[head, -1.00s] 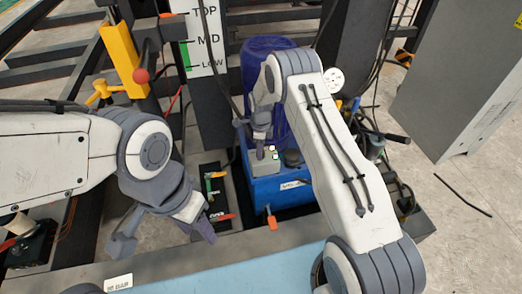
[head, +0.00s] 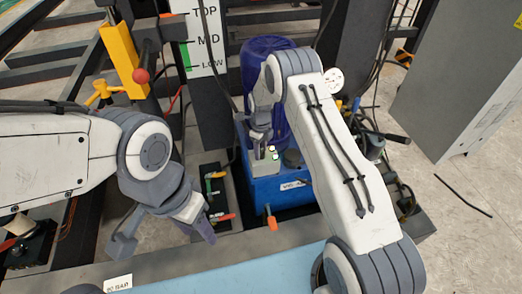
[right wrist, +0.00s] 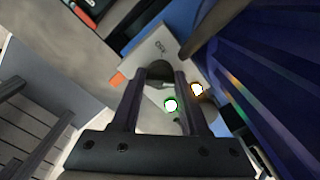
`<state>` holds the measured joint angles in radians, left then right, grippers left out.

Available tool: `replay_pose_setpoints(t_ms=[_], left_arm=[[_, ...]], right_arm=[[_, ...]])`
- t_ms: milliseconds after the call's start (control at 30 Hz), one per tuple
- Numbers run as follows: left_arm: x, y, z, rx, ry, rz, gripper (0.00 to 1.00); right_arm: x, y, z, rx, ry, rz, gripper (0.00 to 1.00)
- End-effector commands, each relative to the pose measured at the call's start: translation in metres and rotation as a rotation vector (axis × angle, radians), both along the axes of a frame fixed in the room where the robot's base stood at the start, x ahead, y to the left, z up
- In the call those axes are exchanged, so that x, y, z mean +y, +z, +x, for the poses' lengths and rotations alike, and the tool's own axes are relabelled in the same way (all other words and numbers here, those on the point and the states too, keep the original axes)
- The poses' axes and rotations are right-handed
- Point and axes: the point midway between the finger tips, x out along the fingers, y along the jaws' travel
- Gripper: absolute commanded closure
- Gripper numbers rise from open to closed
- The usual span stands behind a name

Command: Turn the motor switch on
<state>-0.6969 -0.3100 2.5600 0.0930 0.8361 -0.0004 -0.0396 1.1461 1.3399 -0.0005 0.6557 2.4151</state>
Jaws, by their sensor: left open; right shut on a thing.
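The motor switch is a dark knob (right wrist: 160,70) on a light grey box in the right wrist view. A green-rimmed light (right wrist: 170,105) and an orange-rimmed light (right wrist: 197,89) glow white on the box. In the head view the grey switch box (head: 264,168) sits on the blue unit, mostly behind my right gripper (head: 258,150). My right gripper is shut on the knob, with its fingertips (right wrist: 160,80) on either side of it. My left gripper (head: 163,238) is open and empty, above the front edge of the frame.
A blue tank (head: 280,120) stands close to my right gripper. A red-ball lever (head: 141,76) and yellow post (head: 122,60) stand at left. Small coloured levers (head: 216,175) and an orange-handled lever (head: 271,218) lie between the arms. A grey cabinet (head: 450,80) stands at right.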

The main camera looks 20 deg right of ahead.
Motion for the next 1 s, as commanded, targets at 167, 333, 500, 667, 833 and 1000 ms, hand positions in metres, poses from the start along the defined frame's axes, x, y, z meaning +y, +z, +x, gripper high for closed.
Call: replay_pose_setpoints(t_ms=[167, 333, 500, 667, 833, 1000], left_arm=[[0.0, 0.0, 0.0, 0.0, 0.0, 0.0, 0.5], [0.0, 0.0, 0.0, 0.0, 0.0, 0.0, 0.5], [0.0, 0.0, 0.0, 0.0, 0.0, 0.0, 0.5], [0.0, 0.0, 0.0, 0.0, 0.0, 0.0, 0.5], [0.0, 0.002, 0.0, 0.0, 0.0, 0.0, 0.5], [0.0, 0.003, 0.0, 0.0, 0.0, 0.0, 0.5]], right_arm=[[0.0, 0.001, 0.0, -0.001, -0.002, 0.001, 1.0], [0.0, 0.0, 0.0, -0.001, -0.001, 0.001, 0.26], [0.0, 0.0, 0.0, -0.001, -0.001, 0.001, 0.26], [0.0, 0.005, 0.001, -0.002, 0.0, 0.001, 0.26], [0.0, 0.032, 0.001, -0.005, 0.0, 0.001, 0.26], [0.0, 0.067, 0.001, -0.005, 0.0, 0.001, 0.26]])
